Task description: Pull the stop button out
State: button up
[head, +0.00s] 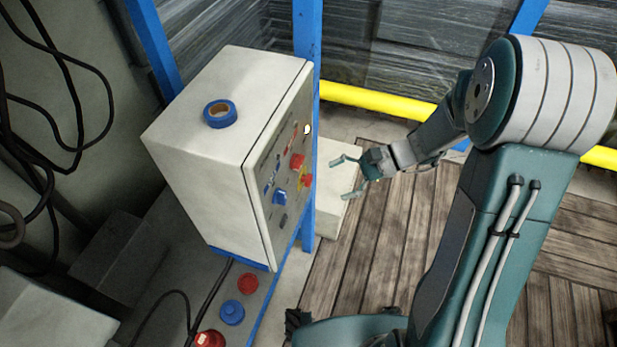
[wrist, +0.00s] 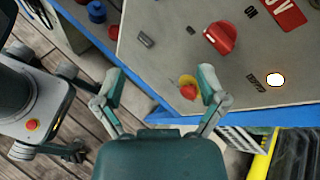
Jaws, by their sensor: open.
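The stop button is a red mushroom head (head: 305,180) on a yellow disc, low on the front panel of a pale control box (head: 205,150). In the wrist view the stop button (wrist: 188,90) shows just left of the right fingertip, partly close to it. My gripper (head: 345,177) is open and empty in the head view, to the right of the panel with a gap between its fingertips and the button. Its two fingers also show in the wrist view (wrist: 162,84), spread apart, with the panel beyond them.
A red knob (wrist: 220,38) sits near the stop button, and a blue knob (head: 280,197) is also on the panel. A white lamp (wrist: 275,79) is near the panel's edge. Blue tape (head: 220,113) lies on the box. A yellow rail (head: 370,99) runs behind. Loose caps (head: 231,313) lie below.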

jog(key=w+f+m+t+y, duration=0.3)
jog(key=w+f+m, duration=0.15)
jog(key=f, duration=0.25)
jog(key=m+t+y, duration=0.2)
jog(key=m+t, duration=0.3)
jog(key=m, duration=0.1)
send_near(308, 181)
jog(key=x, duration=0.3)
jog(key=f+x, duration=0.1)
jog(key=x, duration=0.3)
jog(key=w+x, duration=0.1)
jog(key=x, duration=0.2)
jog(key=shift+w+f, duration=0.15)
jog(key=shift+f, duration=0.15)
